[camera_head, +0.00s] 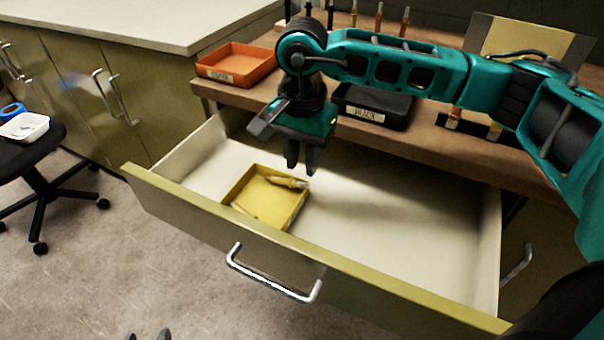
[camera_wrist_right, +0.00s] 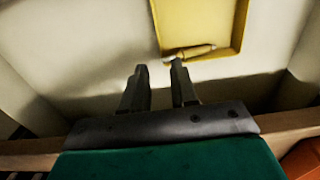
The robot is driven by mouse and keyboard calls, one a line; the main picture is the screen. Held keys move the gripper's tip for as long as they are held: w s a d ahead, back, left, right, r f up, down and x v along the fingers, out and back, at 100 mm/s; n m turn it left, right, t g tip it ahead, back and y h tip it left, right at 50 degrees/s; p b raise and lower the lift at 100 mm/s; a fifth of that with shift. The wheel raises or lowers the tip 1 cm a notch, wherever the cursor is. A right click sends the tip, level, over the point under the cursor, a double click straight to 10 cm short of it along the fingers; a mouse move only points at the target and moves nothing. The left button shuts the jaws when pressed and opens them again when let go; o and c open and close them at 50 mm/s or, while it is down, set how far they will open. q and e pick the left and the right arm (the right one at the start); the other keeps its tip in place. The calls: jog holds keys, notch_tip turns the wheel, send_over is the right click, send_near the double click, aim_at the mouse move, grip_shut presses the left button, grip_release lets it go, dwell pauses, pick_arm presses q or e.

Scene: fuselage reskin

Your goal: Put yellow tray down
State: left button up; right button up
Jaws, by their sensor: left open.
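The yellow tray (camera_head: 262,203) lies in the left part of the open drawer (camera_head: 400,230). A yellow pen-like tool (camera_head: 288,181) rests in it, and another slim yellow shape lies near its front wall. My right gripper (camera_head: 301,167) hangs above the drawer, just behind the tray in the head view. Its fingers are apart and empty. In the right wrist view the tray (camera_wrist_right: 200,22) lies beyond the fingertips (camera_wrist_right: 158,68), with the tool at its near edge. My left gripper (camera_head: 148,336) shows only as fingertips at the bottom edge; they are apart with nothing visible between them.
An orange tray (camera_head: 236,66) and a black tray (camera_head: 375,107) sit on the brown bench (camera_head: 440,140) behind the drawer. The drawer's right part is empty. A stool (camera_head: 40,160) stands at far left. A metal handle (camera_head: 272,284) sticks out in front.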

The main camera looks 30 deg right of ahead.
notch_tip(320, 180, up, 4)
jog(key=shift+f, duration=0.25)
